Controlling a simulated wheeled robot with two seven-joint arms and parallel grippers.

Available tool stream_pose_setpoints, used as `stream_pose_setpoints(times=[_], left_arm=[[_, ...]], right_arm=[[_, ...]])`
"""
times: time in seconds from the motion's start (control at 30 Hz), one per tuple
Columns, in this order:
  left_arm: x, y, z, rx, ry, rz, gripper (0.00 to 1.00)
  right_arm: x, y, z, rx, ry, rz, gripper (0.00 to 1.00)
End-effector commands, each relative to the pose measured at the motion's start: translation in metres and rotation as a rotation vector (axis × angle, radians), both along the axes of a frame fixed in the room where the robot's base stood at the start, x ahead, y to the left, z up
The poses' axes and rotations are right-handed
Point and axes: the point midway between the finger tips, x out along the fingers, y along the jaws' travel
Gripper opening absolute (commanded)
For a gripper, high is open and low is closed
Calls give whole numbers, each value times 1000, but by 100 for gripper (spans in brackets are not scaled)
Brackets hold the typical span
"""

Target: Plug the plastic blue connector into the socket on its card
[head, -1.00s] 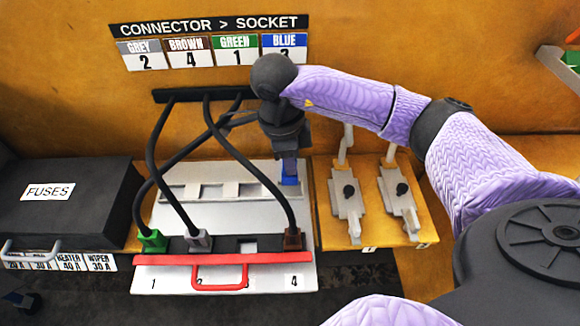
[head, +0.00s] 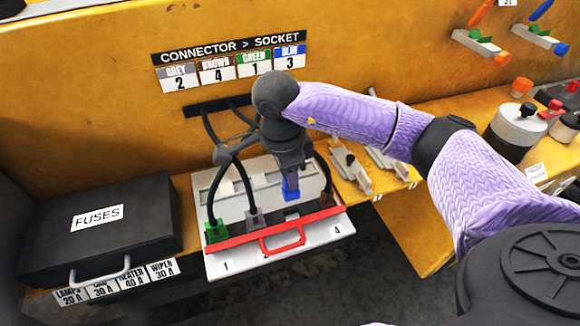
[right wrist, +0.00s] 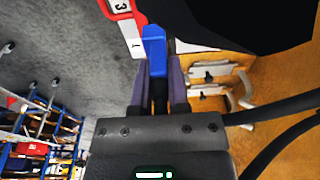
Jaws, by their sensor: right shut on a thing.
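The blue connector (head: 291,189) is held in my right gripper (head: 290,172), its blue end pointing down. It also shows in the right wrist view (right wrist: 154,48) between the two fingers (right wrist: 158,78). In the head view it is just behind the empty dark socket 3 (head: 292,215) and appears apart from it. The blue card (head: 290,57) reads 3. The green connector (head: 216,230) sits at position 1, the grey one (head: 254,217) at 2 and the brown one (head: 327,199) at 4. My left gripper is out of view.
A red bar with a handle (head: 282,242) runs along the front of the white panel (head: 250,265). Black cables from a strip (head: 218,105) hang over the panel. A black fuse box (head: 95,235) stands left. Grey latches (head: 352,172) and jars (head: 513,133) are on the right.

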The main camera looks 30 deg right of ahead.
Motion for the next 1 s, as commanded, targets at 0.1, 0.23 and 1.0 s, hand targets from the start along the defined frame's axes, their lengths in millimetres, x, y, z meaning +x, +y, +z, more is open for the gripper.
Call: stream_pose_setpoints(times=[0.1,0.23,1.0], left_arm=[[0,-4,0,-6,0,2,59],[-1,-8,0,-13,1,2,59],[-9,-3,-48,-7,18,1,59]], right_arm=[[0,0,-1,-1,0,3,0],[0,0,-1,0,-1,2,0],[0,-1,-60,-1,1,2,0]])
